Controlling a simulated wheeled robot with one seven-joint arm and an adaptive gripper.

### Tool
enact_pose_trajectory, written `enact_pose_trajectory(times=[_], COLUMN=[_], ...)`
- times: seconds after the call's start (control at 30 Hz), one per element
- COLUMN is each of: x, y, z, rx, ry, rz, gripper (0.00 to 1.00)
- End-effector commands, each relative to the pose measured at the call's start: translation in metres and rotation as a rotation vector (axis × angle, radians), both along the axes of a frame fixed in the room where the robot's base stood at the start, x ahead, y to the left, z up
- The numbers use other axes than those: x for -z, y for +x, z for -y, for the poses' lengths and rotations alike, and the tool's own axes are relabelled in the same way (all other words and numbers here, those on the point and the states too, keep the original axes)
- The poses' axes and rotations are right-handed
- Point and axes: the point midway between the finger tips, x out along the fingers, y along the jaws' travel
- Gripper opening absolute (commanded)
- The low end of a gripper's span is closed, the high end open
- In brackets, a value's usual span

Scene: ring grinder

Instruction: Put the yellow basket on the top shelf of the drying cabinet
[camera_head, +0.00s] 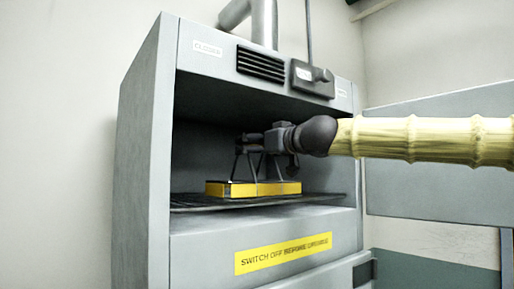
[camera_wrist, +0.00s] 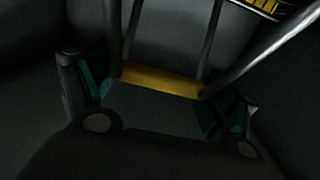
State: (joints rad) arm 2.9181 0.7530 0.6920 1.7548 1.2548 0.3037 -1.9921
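The yellow basket (camera_head: 250,188) is inside the drying cabinet (camera_head: 145,170), level and low over a dark wire shelf (camera_head: 320,198). I cannot tell whether it touches the shelf. Thin dark legs rise from it to a handle. My gripper (camera_head: 258,138) reaches in from the right at the handle, above the basket. In the wrist view, the teal-padded fingers of my gripper (camera_wrist: 155,98) stand on both sides of a grey handle block with a yellow edge (camera_wrist: 160,81), with hardly any gap. More yellow of the basket shows at the top right.
The cabinet front is open, with a side wall at left and a vented panel (camera_head: 262,64) above. A grey door panel (camera_head: 440,205) stands open at right, behind my arm. A yellow warning label (camera_head: 283,253) is below the opening. Room is free above the basket.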

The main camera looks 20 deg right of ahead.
Motion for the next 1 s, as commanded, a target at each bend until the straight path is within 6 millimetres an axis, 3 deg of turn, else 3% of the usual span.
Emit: enact_pose_trajectory(times=[0.47,1.0], x=[-0.002,-0.002], y=[0.000,-0.057], z=[0.000,0.022], rx=[0.000,-0.001], ry=[0.001,0.004], rz=[0.000,0.000], gripper=[1.00,1.00])
